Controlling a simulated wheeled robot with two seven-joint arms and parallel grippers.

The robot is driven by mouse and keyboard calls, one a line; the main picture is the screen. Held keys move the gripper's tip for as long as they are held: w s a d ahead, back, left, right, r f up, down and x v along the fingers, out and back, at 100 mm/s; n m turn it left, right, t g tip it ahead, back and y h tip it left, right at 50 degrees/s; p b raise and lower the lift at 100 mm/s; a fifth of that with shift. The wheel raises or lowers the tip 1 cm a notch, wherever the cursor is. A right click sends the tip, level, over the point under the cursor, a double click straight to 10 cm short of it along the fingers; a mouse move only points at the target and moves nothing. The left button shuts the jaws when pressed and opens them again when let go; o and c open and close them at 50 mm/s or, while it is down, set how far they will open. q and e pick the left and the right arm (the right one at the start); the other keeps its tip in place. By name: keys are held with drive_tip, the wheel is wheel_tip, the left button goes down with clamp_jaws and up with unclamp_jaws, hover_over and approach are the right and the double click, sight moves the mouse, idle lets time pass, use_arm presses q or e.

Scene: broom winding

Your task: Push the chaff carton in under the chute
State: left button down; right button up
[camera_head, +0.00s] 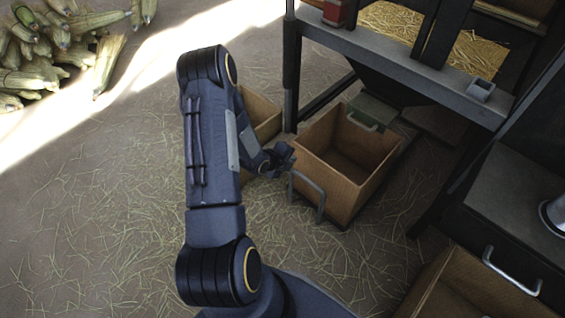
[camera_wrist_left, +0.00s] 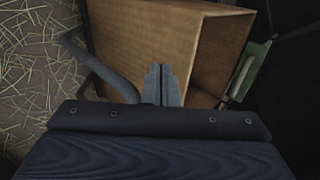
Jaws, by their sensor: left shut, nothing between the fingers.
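The chaff carton (camera_head: 341,193) is an open, empty-looking brown box, standing partly beneath the dark machine frame. A grey bar handle (camera_head: 306,184) stands at its near left side. A green-grey flap with a pale handle (camera_head: 370,113), perhaps the chute, sits at its far edge. My left gripper (camera_head: 284,160) is shut and empty at the carton's near left corner, close to the bar. In the left wrist view the shut fingers (camera_wrist_left: 162,82) overlap the carton's wall (camera_wrist_left: 145,35); I cannot tell if they touch. My right gripper is not in view.
Another carton (camera_head: 262,113) stands behind my left arm, beside a frame post (camera_head: 291,75). An open carton (camera_head: 455,285) and a dark cabinet (camera_head: 515,200) with a handle are at right. Corn cobs (camera_head: 45,45) lie at upper left. The straw-strewn floor at left is clear.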

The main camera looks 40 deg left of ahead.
sight(304, 153)
use_arm(q)
drive_tip(key=shift+w+d+b, duration=0.2)
drive_tip(key=shift+w+b, duration=0.2)
drive_tip(key=shift+w, duration=1.7)
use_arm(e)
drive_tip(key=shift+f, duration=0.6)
